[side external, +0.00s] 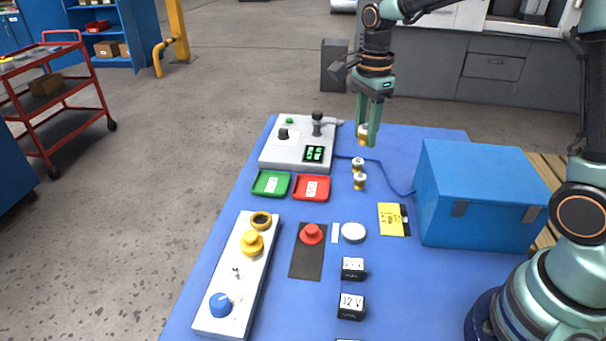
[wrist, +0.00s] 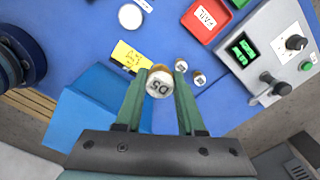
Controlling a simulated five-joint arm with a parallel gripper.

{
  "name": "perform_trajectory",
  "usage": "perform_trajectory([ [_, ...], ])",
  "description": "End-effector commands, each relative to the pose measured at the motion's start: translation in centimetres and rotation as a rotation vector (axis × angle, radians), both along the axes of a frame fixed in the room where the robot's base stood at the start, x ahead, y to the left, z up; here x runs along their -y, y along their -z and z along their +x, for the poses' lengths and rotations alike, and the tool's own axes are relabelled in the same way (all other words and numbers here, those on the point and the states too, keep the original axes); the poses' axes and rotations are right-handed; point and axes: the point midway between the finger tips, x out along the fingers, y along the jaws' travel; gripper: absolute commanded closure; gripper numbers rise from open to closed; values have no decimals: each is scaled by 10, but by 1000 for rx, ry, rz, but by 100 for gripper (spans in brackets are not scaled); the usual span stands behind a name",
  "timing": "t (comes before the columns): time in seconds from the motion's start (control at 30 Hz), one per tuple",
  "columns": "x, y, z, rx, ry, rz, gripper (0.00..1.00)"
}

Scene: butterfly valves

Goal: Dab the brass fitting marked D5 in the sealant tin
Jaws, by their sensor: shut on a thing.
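My gripper (side external: 367,140) is shut on a brass fitting (side external: 362,132) and holds it above the far part of the blue table. In the wrist view the fitting's pale end (wrist: 159,88) reads D5 and sits between the two green fingers of my gripper (wrist: 160,76). A low round tin with a pale top (side external: 353,232), which looks like the sealant tin, stands on the table well nearer the side camera. It also shows at the top of the wrist view (wrist: 130,17), apart from the fitting.
Two more brass fittings (side external: 358,165) stand on the table below my gripper. A grey tester (side external: 284,154), green tray (side external: 271,183) and red tray (side external: 311,188) lie left. A blue box (side external: 480,200) stands right. A yellow note (side external: 392,219) and red button (side external: 312,233) flank the tin.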

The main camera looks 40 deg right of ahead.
Motion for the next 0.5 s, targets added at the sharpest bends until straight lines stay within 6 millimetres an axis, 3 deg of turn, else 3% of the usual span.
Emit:
perform_trajectory([
  [0.1, -23, 32, -15, -7, -6, 0, 100],
  [0.3, -53, 78, -44, -6, -5, -1, 100],
  [0.5, -65, 98, -60, -1, -1, 0, 100],
])
